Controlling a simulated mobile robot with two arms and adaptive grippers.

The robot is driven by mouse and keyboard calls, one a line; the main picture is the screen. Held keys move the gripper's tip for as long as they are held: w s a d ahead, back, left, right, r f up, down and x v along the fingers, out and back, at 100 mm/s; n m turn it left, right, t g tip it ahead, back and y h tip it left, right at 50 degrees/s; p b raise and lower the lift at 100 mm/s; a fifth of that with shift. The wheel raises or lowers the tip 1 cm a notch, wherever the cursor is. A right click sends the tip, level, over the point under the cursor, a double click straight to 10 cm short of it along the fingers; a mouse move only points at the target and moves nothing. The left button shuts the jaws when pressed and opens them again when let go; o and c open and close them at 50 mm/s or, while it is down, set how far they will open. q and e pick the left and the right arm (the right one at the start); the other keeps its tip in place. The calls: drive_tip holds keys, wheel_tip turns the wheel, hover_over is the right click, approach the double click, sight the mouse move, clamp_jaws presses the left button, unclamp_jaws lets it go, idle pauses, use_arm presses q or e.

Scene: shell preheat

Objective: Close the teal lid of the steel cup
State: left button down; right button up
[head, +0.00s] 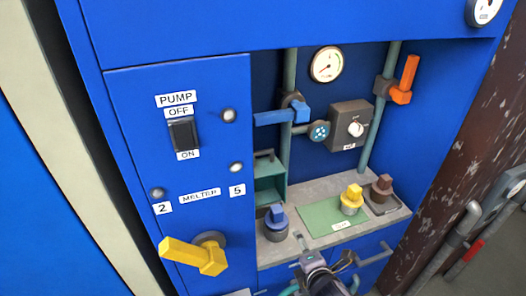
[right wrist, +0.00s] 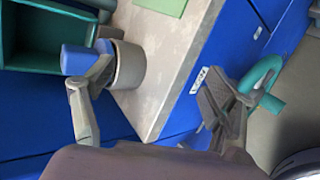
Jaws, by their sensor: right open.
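I cannot make out a steel cup with a teal lid in either view. A teal open-fronted box (head: 270,183) stands in the recess of the blue cabinet, and its edge shows in the right wrist view (right wrist: 45,68). My right gripper (head: 327,250) is open and empty at the front edge of the grey worktop. In the right wrist view its fingers (right wrist: 158,92) are spread. The left finger overlaps a grey round piece with a blue knob (right wrist: 128,65); I cannot tell whether they touch. My left gripper is not in view.
The blue-knobbed piece (head: 276,224), a yellow-knobbed piece (head: 352,200) on a green mat (head: 318,222) and a brown-knobbed piece (head: 382,188) stand on the worktop (head: 310,192). A yellow lever (head: 195,255) sticks out at left. A teal curved bar (right wrist: 270,75) is beside my right finger.

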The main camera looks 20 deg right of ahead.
drive_tip(key=w+a+r+n+t, duration=0.1)
drive_tip(key=w+r+n+t, duration=0.3)
drive_tip(key=r+n, duration=0.45)
drive_tip(key=n+t+y, duration=0.2)
drive_tip(key=n+t, duration=0.1)
drive_tip(key=n, duration=0.6)
approach(263, 153)
drive_tip(key=w, duration=1)
drive_tip(key=shift+w+r+p, duration=0.2)
drive_tip(key=shift+w+p, duration=0.1)
drive_tip(key=shift+p, duration=0.05)
drive_tip(key=shift+c, duration=0.2)
drive_tip(key=c, duration=1.7)
drive_tip(key=shift+a, duration=0.1)
drive_tip(key=shift+s, duration=0.1)
